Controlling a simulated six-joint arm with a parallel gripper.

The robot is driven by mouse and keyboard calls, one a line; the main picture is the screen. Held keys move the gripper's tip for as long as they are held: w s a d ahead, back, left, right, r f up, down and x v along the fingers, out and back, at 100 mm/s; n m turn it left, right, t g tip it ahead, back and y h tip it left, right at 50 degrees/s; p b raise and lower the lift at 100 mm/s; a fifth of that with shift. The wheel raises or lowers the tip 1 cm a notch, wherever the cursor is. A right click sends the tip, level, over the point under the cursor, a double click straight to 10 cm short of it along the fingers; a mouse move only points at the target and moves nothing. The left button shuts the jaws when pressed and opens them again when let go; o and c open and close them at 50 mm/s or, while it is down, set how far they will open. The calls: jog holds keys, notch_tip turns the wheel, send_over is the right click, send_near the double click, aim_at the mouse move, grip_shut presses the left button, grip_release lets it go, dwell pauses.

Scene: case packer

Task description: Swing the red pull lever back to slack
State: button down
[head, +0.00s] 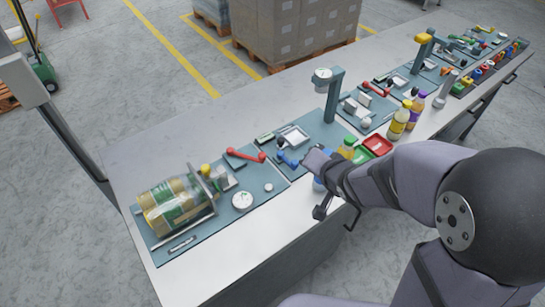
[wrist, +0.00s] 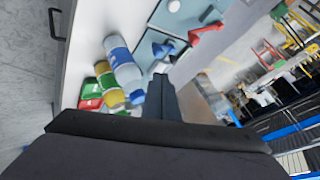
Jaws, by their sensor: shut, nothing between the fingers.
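A red lever (head: 245,155) lies low over the teal panel on the near left part of the bench in the head view. Another red lever (head: 375,88) is on a panel farther along. A red handle also shows at the top of the wrist view (wrist: 207,30), beyond a blue knob-like part (wrist: 165,48); I cannot tell which lever it is. My gripper (wrist: 160,82) is shut and empty, pointing toward the blue part. In the head view my gripper (head: 318,160) is over the bench right of the near lever, apart from it and partly hidden by my arm.
A clear cylinder with yellow-green contents (head: 175,205) lies at the left. Bottles (head: 399,120) and red and green trays (head: 377,145) stand near the front edge. A gauge post (head: 333,95) rises mid-bench. The bench's back strip (head: 215,125) is clear.

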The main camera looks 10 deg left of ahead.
jog(key=f+t+y+b, duration=0.1)
jog(key=f+y+b, duration=0.1)
jog(key=f+b, duration=0.2)
jog(key=d+f+m+y+b, duration=0.1)
jog(key=f+y+b, duration=0.2)
jog(key=f+b, duration=0.1)
jog(key=f+m+t+y+b, duration=0.1)
jog(key=f+y+b, duration=0.1)
jog(key=f+b, duration=0.2)
jog(key=shift+w+d+f+t+y+b, duration=0.2)
jog(key=shift+t+y+b, duration=0.15)
jog(key=shift+b, duration=0.55)
jog(key=shift+s+d+f+m+y+b, duration=0.2)
jog(key=shift+s+d+m+y+b, duration=0.1)
jog(key=shift+s+y+b, duration=0.4)
jog(key=shift+s+d+r+t+y+b, duration=0.15)
jog(key=shift+s+d+t+y+b, duration=0.15)
jog(key=shift+y+b, duration=0.2)
jog(key=shift+r, duration=0.1)
jog(key=p+x, duration=0.2)
jog(key=x, duration=1.8)
jog(key=shift+p, duration=0.4)
